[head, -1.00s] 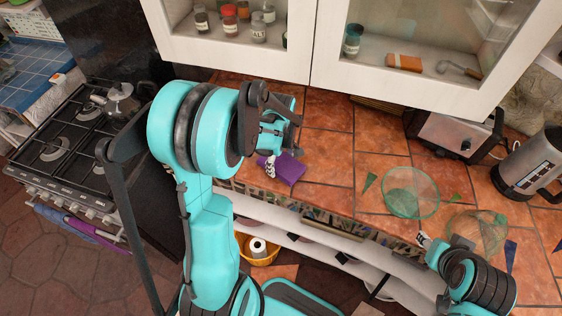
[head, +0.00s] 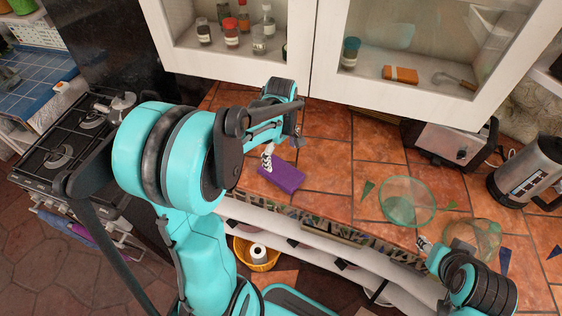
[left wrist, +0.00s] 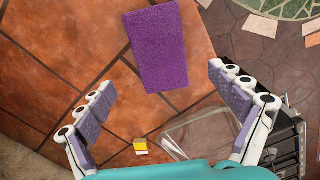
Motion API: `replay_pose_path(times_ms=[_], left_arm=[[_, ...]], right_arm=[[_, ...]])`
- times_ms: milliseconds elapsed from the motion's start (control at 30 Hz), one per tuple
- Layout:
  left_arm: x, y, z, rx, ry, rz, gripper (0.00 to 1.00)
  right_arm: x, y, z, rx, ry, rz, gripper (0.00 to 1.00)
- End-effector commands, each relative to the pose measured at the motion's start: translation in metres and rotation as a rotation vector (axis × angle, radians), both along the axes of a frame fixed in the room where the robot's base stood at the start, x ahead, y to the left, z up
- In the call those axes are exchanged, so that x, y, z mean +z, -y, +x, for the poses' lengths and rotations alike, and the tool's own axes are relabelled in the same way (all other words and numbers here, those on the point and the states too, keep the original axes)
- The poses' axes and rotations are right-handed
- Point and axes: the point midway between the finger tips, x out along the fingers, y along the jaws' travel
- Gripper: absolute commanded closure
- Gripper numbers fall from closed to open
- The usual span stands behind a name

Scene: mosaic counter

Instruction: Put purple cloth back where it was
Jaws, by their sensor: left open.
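The purple cloth (head: 281,177) lies as a flat rectangular block on the terracotta tiled counter, near its front edge. In the left wrist view the whole purple cloth (left wrist: 156,47) shows, beyond and between my fingertips. My left gripper (head: 283,150) is over the counter just behind the cloth.
A green glass bowl (head: 407,203) and a second clear bowl (head: 472,238) stand on the right of the counter. A toaster (head: 450,145) and a kettle (head: 527,172) are behind them. A wall cabinet (head: 310,118) hangs over the counter's back. A stove (head: 60,150) is at left.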

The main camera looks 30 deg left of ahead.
Motion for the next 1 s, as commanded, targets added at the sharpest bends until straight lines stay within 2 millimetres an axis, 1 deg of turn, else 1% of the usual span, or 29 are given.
replay_pose_path(times_ms=[33, 100, 267, 367, 467, 600, 700, 800, 900, 1000], left_arm=[[0.011, 0.000, 0.000, 0.000, 0.000, 0.000, 0.07], [0.020, 0.000, 0.000, 0.000, 0.000, 0.000, 0.07], [0.033, 0.002, -0.001, -0.014, 0.006, 0.001, 0.07], [0.044, 0.010, -0.008, -0.095, 0.040, 0.011, 0.07], [0.060, 0.026, -0.022, -0.266, 0.111, 0.037, 0.07], [0.082, 0.054, -0.050, -0.598, 0.243, 0.113, 0.07], [0.091, 0.072, -0.070, -0.834, 0.334, 0.188, 0.07], [0.094, 0.086, -0.087, -1.041, 0.408, 0.271, 0.07], [0.094, 0.096, -0.100, -1.201, 0.463, 0.347, 0.07], [0.093, 0.102, -0.107, -1.303, 0.495, 0.403, 0.07]], right_arm=[[0.004, 0.000, 0.000, 0.000, 0.000, 0.000, 0.60], [0.006, 0.000, 0.000, 0.000, 0.000, 0.000, 0.60], [0.008, 0.000, 0.000, 0.000, 0.000, 0.000, 0.60], [0.008, 0.000, 0.000, 0.000, 0.000, 0.000, 0.60], [0.008, 0.000, 0.000, 0.000, 0.000, 0.000, 0.60], [0.008, 0.000, 0.000, 0.000, 0.000, 0.000, 0.60], [0.008, 0.000, 0.000, 0.000, 0.000, 0.000, 0.60], [0.008, 0.000, 0.000, 0.000, 0.000, 0.000, 0.60], [0.008, 0.000, 0.000, 0.000, 0.000, 0.000, 0.60], [0.008, 0.000, 0.000, 0.000, 0.000, 0.000, 0.60]])
